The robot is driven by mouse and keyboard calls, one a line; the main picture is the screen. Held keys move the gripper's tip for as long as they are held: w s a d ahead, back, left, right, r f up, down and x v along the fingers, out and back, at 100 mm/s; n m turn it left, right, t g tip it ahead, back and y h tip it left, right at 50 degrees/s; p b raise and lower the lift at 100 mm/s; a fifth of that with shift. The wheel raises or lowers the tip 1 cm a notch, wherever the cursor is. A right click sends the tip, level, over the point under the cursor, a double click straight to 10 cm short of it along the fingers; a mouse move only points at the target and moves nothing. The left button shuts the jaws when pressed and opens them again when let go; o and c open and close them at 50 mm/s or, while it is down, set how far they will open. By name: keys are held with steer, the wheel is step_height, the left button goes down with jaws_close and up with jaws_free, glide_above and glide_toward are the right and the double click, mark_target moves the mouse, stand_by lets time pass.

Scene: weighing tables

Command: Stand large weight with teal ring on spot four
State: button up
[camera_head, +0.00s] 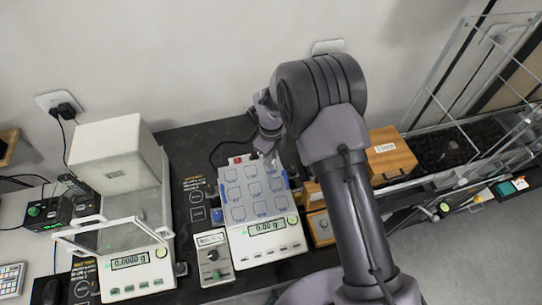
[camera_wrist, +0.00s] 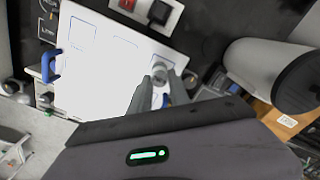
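A pale metal weight (camera_wrist: 161,72) shows in the wrist view between the fingertips of my gripper (camera_wrist: 162,80). The fingers close in on both sides of it; no teal ring can be made out. In the head view my gripper (camera_head: 271,150) is over the back right corner of the white plate (camera_head: 241,190), partly hidden by my arm. The plate has several blue-outlined spots and lies on the right balance (camera_head: 262,246), whose display seems to read 0.00 g. The spot numbers are too small to read. The plate also shows in the wrist view (camera_wrist: 105,75).
A second balance with a white box-shaped housing (camera_head: 113,158) and open glass lid (camera_head: 112,237) stands at left. Wooden boxes (camera_head: 391,153) and a clear-walled case (camera_head: 470,125) stand right. A red and black switch block (camera_wrist: 143,10) lies behind the plate.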

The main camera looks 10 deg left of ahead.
steer(key=o, duration=0.3)
steer(key=shift+o, duration=0.2)
step_height(320, 180, up, 12)
steer(key=p, duration=0.1)
steer(key=s+d+r+n+t+y, duration=0.1)
steer(key=s+d+r+n, duration=0.3)
steer(key=r, duration=0.5)
steer(key=s+d+r+n+t, duration=0.1)
steer(key=d+r+n, duration=0.2)
steer(key=d+r, duration=0.5)
steer(key=s+d+r+n+t, duration=0.1)
steer(key=s+d+r+n, duration=0.1)
steer(key=s+n, duration=0.2)
steer(key=s+d+r+n+t, duration=0.1)
steer(key=s+d+r+n, duration=0.1)
steer(key=s, duration=0.7)
steer(key=s+d+r+n+t+y, duration=0.1)
steer(key=s+d+r+n, duration=0.2)
steer(key=s+d+n, duration=0.1)
steer(key=s+n, duration=0.1)
steer(key=s, duration=0.1)
steer(key=shift+s+n+t, duration=0.3)
steer(key=shift+n+t, duration=0.1)
